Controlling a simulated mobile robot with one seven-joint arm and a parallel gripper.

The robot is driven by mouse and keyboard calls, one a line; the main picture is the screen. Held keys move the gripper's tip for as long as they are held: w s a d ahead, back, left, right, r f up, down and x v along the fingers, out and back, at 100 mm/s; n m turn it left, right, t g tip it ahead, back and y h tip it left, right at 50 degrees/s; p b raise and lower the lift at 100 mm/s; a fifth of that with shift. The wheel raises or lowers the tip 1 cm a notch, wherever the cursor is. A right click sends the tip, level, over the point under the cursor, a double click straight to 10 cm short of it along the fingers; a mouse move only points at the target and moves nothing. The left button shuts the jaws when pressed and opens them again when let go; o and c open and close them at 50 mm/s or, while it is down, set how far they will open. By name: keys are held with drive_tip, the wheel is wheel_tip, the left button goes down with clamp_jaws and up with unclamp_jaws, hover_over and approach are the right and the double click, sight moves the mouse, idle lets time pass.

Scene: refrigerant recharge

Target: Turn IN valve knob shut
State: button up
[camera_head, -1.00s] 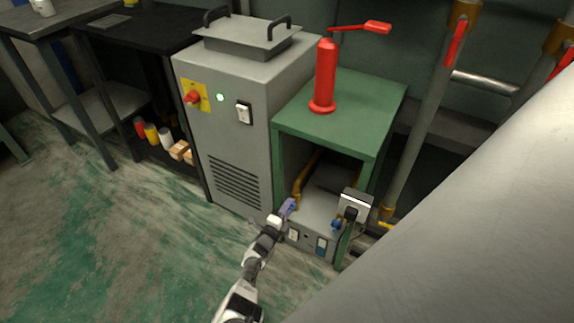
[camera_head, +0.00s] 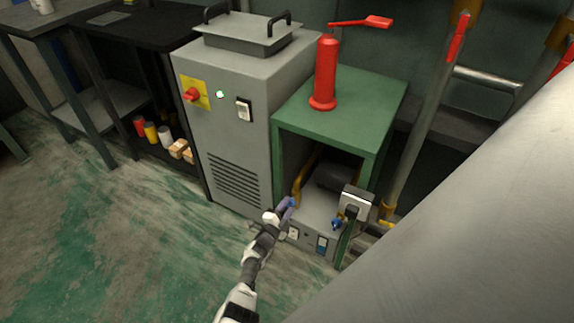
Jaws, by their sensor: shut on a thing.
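My gripper (camera_head: 286,206) reaches in from the bottom and is shut on a small blue-violet knob (camera_head: 290,201) at the front left of a grey unit. The grey unit (camera_head: 318,213) sits low inside the green stand. Its front carries a white switch and a blue-and-white switch (camera_head: 322,243). A second blue knob (camera_head: 336,223) shows at its right side, clear of the gripper. I see no IN label, and the knob's turn angle is too small to tell.
A grey cabinet (camera_head: 223,142) with a red switch stands left of the green stand (camera_head: 345,118), which bears a red cylinder (camera_head: 325,75). A small box (camera_head: 356,202) on a post stands at the unit's right. Open floor (camera_head: 130,240) lies left.

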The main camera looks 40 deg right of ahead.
drive_tip(key=o, duration=1)
drive_tip(key=p+v, duration=0.7)
drive_tip(key=v, duration=0.7)
drive_tip(key=shift+p, duration=0.4)
drive_tip(key=shift+c, duration=0.2)
